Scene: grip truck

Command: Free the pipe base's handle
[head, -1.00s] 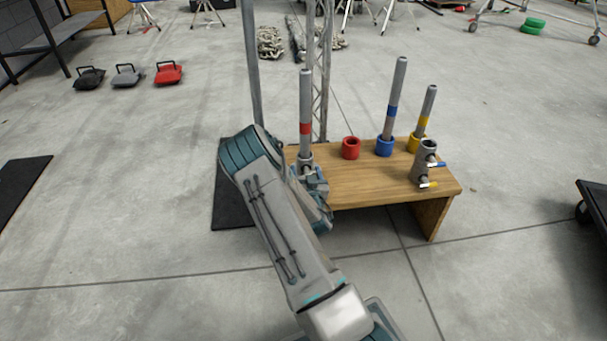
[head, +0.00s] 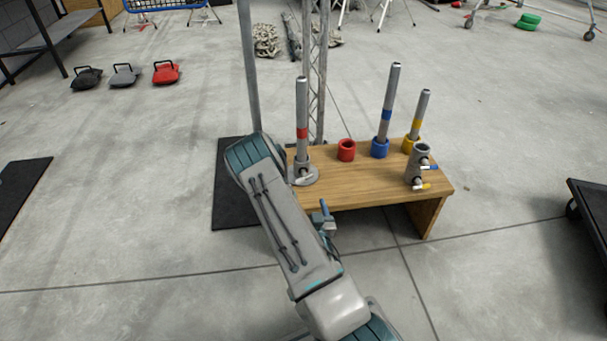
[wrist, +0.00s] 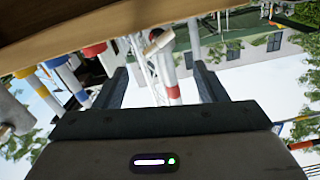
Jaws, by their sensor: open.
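A grey pipe with a red band (head: 302,115) stands upright in a round grey pipe base (head: 305,178) at the left end of the wooden bench (head: 350,188). In the upside-down wrist view, the red-banded pipe (wrist: 172,80) shows between my fingers, with a pale, handle-like part (wrist: 158,42) near the bench. My gripper (head: 325,212) is just off the bench's front edge, apart from the base. It also shows in the wrist view (wrist: 160,72), open, with nothing between its jaws. My arm partly blocks the bench's left end in the head view.
An empty red socket (head: 346,150) sits mid-bench. A blue-banded pipe (head: 386,105) and a yellow-banded pipe (head: 421,112) stand in sockets to its right. A grey fitting with blue and yellow levers (head: 419,165) stands at the right end. Floor before the bench is clear.

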